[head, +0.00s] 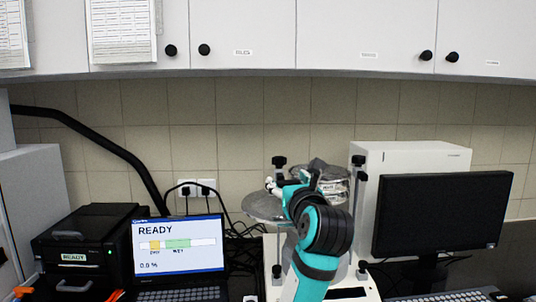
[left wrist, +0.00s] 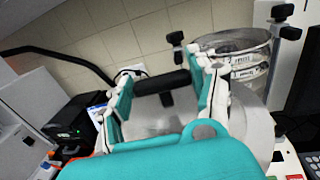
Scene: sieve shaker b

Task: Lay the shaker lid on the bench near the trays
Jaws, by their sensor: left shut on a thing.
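The shaker lid (head: 258,207) is a grey round disc, tilted beside the left of the sieve stack in the head view. My left gripper (head: 289,184) is shut on it. In the left wrist view the fingers of the left gripper (left wrist: 162,86) close on the lid's black bar handle (left wrist: 162,82), with the grey disc (left wrist: 150,120) behind. The sieve stack (head: 333,188), clear and metal, stands on the shaker between black-knobbed posts and also shows in the left wrist view (left wrist: 250,62). My arm hides part of the shaker. The trays cannot be made out. My right gripper is out of view.
A laptop (head: 180,245) reading READY and a black device (head: 85,243) stand on the left. A monitor (head: 440,215) and a white case (head: 410,160) stand on the right. Wall cabinets (head: 245,35) hang above. Cables (head: 238,232) lie behind the laptop.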

